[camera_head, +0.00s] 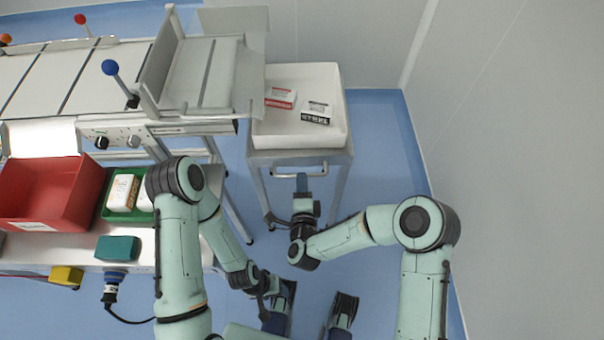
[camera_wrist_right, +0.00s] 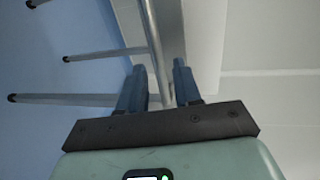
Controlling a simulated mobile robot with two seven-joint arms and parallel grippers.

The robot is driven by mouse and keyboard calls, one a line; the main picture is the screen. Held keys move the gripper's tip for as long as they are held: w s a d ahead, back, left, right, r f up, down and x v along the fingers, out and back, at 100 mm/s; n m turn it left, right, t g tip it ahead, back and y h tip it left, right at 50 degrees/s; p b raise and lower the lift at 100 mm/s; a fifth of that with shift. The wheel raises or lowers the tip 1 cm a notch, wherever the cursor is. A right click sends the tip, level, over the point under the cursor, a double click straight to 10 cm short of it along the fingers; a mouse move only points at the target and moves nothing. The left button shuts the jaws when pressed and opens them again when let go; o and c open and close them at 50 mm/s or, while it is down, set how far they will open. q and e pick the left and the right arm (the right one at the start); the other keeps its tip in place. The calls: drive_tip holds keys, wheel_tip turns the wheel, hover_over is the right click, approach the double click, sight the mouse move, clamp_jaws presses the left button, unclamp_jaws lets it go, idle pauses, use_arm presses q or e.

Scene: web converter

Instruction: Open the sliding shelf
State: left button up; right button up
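The sliding shelf is a white open tray (camera_head: 340,118) on a small wheel-less stand, with a metal handle (camera_head: 318,174) along its front. My right gripper (camera_head: 302,180) is at the handle, its blue fingers pointing towards the tray. In the right wrist view, the two fingers (camera_wrist_right: 160,88) stand apart, with a metal bar between them. I cannot tell whether they touch it. My left gripper (camera_head: 267,286) is low, near my base and away from the shelf. Its fingers are not clear.
Two small boxes, one red and white (camera_head: 280,97) and one black and white (camera_head: 317,112), lie in the tray. The converter machine (camera_head: 110,75) stands to the left. Below it are a red bin (camera_head: 50,190) and a green bin (camera_head: 118,188). The blue floor in front of the stand is open.

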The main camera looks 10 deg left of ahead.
use_arm(q)
drive_tip(key=shift+w+f, duration=0.15)
use_arm(e)
drive_tip(key=shift+x, duration=2.1)
clamp_jaws()
use_arm(q)
drive_tip(key=shift+f, duration=0.1)
use_arm(e)
drive_tip(key=shift+s, duration=0.15)
